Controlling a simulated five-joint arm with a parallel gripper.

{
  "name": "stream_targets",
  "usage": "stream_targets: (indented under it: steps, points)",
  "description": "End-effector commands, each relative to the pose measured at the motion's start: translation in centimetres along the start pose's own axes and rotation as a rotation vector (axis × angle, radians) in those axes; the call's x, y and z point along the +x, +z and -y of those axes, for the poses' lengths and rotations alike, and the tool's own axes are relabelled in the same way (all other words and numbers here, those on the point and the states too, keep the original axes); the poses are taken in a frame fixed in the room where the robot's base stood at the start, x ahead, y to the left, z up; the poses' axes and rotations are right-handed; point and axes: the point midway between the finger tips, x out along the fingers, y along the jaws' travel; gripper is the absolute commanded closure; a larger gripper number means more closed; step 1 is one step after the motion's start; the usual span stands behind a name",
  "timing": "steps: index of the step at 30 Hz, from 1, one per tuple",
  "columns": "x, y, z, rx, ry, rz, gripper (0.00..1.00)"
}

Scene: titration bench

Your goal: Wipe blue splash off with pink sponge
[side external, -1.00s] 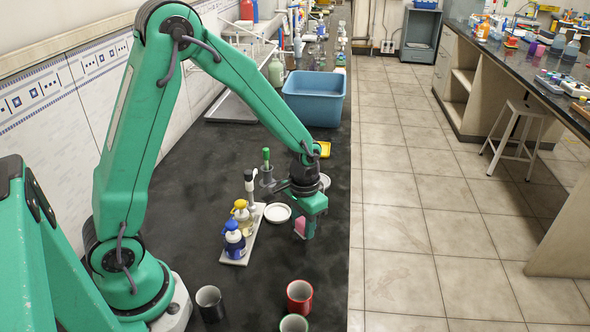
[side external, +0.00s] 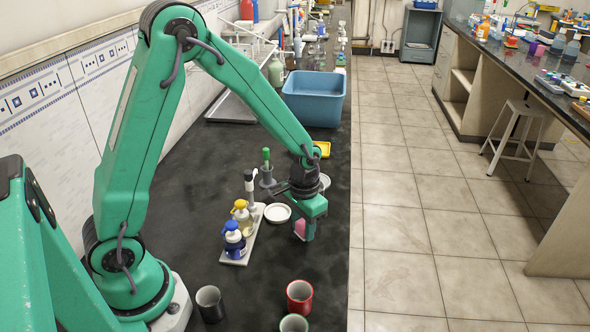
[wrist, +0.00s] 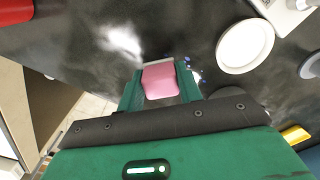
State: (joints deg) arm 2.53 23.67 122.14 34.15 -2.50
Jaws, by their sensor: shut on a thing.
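My gripper (side external: 304,229) is shut on the pink sponge (side external: 300,228), low over the black bench top near its right edge. In the wrist view the sponge (wrist: 160,80) sits between the two green fingers. Several small blue spots of the splash (wrist: 196,76) show on the bench just right of the sponge in the wrist view. The rest of the splash may be hidden by the sponge and fingers. I cannot tell whether the sponge touches the bench.
A white dish (side external: 278,213) lies just left of my gripper. A tray (side external: 235,257) with blue and yellow pump bottles stands further left. Red (side external: 299,297), dark (side external: 210,303) and green-rimmed (side external: 293,323) cups stand in front. A blue tub (side external: 314,98) is behind.

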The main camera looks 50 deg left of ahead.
Motion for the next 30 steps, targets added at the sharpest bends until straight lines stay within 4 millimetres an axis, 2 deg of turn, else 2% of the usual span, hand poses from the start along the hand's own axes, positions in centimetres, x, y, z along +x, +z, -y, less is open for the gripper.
stream_targets:
  steps: [30]
  points:
    - [1.5,0.0,0.0,0.0,0.0,0.001,0.89]
